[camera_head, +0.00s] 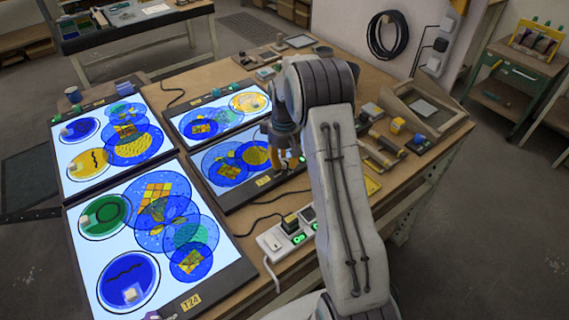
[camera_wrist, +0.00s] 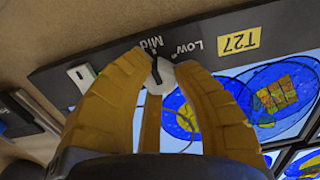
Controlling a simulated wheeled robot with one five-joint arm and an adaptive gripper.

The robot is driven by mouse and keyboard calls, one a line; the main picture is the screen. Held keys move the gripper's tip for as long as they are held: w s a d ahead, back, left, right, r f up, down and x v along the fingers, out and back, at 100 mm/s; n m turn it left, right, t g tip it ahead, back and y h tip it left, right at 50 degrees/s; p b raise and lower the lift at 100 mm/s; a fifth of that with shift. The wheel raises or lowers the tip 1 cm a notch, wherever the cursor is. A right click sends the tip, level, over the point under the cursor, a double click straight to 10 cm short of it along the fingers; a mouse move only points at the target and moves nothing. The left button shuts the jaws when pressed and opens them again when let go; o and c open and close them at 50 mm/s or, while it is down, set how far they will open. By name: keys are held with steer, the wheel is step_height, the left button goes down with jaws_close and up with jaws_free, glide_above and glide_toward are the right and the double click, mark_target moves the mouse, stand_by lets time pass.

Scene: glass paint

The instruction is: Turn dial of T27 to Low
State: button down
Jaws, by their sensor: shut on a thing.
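The dial (camera_wrist: 160,80) of T27 is a small light-grey knob on the dark frame of a light panel. It shows in the wrist view between the yellow fingers of my gripper (camera_wrist: 162,67), which is shut on it. The dial's dark mark appears to point toward the "Mid" label (camera_wrist: 152,45). The "Low" label (camera_wrist: 195,47) is just to its right, and the yellow T27 tag (camera_wrist: 239,41) is further right. In the head view my gripper (camera_head: 286,165) is at the right edge of the T27 panel (camera_head: 235,197), and the dial is hidden there.
Other lit panels with blue, green and yellow glass discs lie to the left, one tagged T24 (camera_head: 191,302). A power strip (camera_head: 287,237) with green lights lies near the table's front edge. Tools and a wooden frame (camera_head: 425,108) are at the right.

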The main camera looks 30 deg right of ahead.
mark_target(285, 160)
steer(key=m+b, duration=0.1)
steer(key=m, duration=0.5)
steer(key=shift+f+m, duration=0.15)
steer(key=shift+m, duration=0.15)
steer(key=m+b, duration=0.1)
steer(key=m, duration=0.5)
stand_by(0.4)
steer(key=c, duration=1)
jaws_free()
steer(key=shift+o, duration=0.3)
steer(key=shift+r, duration=0.2)
step_height(285, 160, up, 12)
steer(key=shift+f, duration=0.1)
